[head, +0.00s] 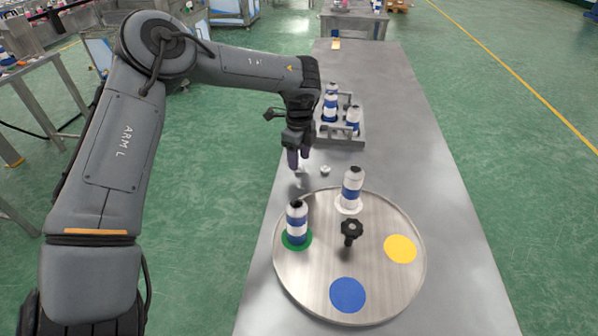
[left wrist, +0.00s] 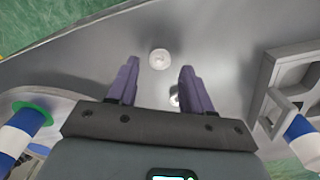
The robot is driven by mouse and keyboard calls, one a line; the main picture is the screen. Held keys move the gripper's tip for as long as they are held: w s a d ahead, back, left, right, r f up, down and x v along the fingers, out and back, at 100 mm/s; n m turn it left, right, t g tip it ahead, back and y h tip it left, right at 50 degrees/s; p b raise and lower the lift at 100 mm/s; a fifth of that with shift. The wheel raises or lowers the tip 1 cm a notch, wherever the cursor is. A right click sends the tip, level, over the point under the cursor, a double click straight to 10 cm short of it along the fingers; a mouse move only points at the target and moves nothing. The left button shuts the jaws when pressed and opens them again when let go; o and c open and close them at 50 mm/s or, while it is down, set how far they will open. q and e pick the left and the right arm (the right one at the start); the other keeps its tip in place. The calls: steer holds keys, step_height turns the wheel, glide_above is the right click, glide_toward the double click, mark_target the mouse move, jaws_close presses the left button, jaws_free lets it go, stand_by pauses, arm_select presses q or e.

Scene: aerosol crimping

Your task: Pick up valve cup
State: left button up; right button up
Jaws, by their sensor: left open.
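Two small pale valve cups lie on the steel table near its left edge. One valve cup (left wrist: 159,59) shows whole in the left wrist view, just beyond and between the fingertips. The other valve cup (left wrist: 174,97) is partly hidden by the right finger there; in the head view it stands clear, to the right of the gripper (head: 325,169). My left gripper (head: 298,160) is open and empty, pointing down over the table beside the cups; its two purple fingers also show in the left wrist view (left wrist: 158,72). My right gripper is not in view.
A round turntable (head: 310,275) with a black knob (head: 351,229) stands in front. It bears two blue-and-white cans, on the green and white spots; the yellow and blue spots are empty. A grey rack (head: 345,137) with several cans stands behind. The table's right side is clear.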

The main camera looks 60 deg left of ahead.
arm_select(q)
step_height(320, 180, down, 3)
jaws_close()
stand_by(0.4)
steer(key=shift+r, duration=0.15)
